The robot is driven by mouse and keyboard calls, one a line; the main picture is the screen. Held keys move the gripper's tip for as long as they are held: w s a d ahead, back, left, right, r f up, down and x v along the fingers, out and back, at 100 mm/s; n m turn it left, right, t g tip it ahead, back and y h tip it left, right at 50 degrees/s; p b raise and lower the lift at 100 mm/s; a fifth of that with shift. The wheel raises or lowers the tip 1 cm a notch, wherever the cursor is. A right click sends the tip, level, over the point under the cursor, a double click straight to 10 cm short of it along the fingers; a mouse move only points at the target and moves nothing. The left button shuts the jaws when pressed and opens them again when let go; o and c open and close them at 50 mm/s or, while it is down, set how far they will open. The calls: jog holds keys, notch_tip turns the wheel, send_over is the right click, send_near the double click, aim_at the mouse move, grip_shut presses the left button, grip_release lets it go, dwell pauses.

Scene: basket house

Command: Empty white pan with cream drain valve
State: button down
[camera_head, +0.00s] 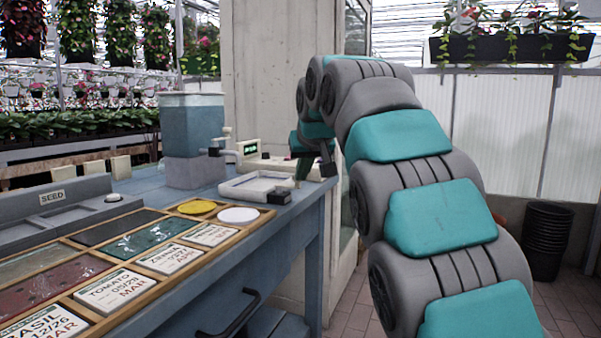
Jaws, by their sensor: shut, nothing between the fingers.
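The white pan (243,193) is a shallow tray on the blue bench, near its right end. Whether it holds water cannot be told at this size. A small dark fitting (280,197) sits at the pan's near right corner; I cannot tell whether it belongs to a drain valve. A cream tap-like fitting (228,154) with a dark end stands between the blue tank (193,126) and the pan. My gripper (303,172) points down beside the pan's right end, shut and empty. Whether it touches anything is unclear, and my arm hides part of that area.
A device with a green display (250,148) stands behind the pan. Seed trays with labels (116,291), a yellow disc (197,206) and a white disc (238,215) lie on the bench at left. A concrete pillar (265,70) rises behind. Black stacked pots (546,240) stand on the floor at right.

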jog(key=w+d+n+g+y+p, duration=0.1)
jog(key=w+n+y+p, duration=0.2)
jog(key=w, duration=0.4)
jog(key=shift+w+n+g+p, duration=0.3)
jog(key=shift+n+p, duration=0.3)
jog(key=shift+p, duration=0.75)
jog(key=shift+d, duration=0.1)
dwell(0.5)
jog(key=shift+s, duration=0.1)
